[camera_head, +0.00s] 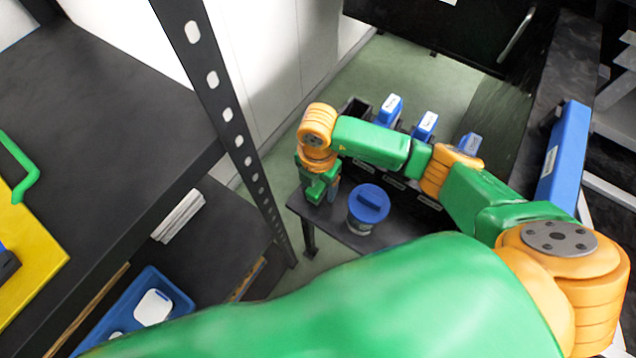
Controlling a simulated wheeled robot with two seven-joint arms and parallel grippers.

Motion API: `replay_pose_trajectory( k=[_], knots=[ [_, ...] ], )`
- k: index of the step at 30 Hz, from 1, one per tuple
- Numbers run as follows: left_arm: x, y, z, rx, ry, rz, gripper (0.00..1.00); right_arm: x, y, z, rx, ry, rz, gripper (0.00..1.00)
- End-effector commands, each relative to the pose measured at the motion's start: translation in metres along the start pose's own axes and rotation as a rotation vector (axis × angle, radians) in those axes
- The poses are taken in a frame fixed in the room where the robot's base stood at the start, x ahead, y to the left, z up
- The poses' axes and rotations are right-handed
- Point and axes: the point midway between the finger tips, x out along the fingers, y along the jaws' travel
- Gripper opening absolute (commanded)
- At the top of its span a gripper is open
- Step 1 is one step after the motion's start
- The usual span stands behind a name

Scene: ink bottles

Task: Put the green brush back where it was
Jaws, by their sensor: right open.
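I cannot make out a green brush for certain. A bent green bar (20,168) shows at the left edge, by a yellow panel (30,262) on the dark shelf; I cannot tell what it belongs to. My right gripper (325,193) points down at the left end of a low dark table (340,232), left of a blue-lidded jar (368,203). It is open, and I see nothing held in it. My own forearm hides part of the table. My left gripper is not in view.
Blue labelled items (389,108) stand in a row of dark bins behind my forearm. A perforated dark shelf post (225,115) rises left of the gripper. A blue tray (160,305) with white items sits on the lower shelf. Green floor (400,65) is clear behind the bins.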

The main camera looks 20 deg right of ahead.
Motion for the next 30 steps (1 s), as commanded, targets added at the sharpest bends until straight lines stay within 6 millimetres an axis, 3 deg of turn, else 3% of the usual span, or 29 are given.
replay_pose_trajectory(
  k=[4,9,15,19,30],
  knots=[
    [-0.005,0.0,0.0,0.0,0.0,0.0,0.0,-0.023,0.001,0.001,-0.001,-0.001,0.003,0.72],
    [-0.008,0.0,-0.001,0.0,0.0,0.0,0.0,-0.072,0.002,0.001,-0.002,-0.002,0.007,0.72],
    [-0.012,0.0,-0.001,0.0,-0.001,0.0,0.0,-0.114,0.001,0.001,-0.001,-0.002,0.002,0.72],
    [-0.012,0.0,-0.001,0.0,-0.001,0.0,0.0,-0.122,0.0,0.0,0.0,-0.001,0.001,0.72],
    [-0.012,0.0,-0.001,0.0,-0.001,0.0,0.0,-0.122,0.0,0.0,0.0,0.0,0.0,0.72]
  ],
)
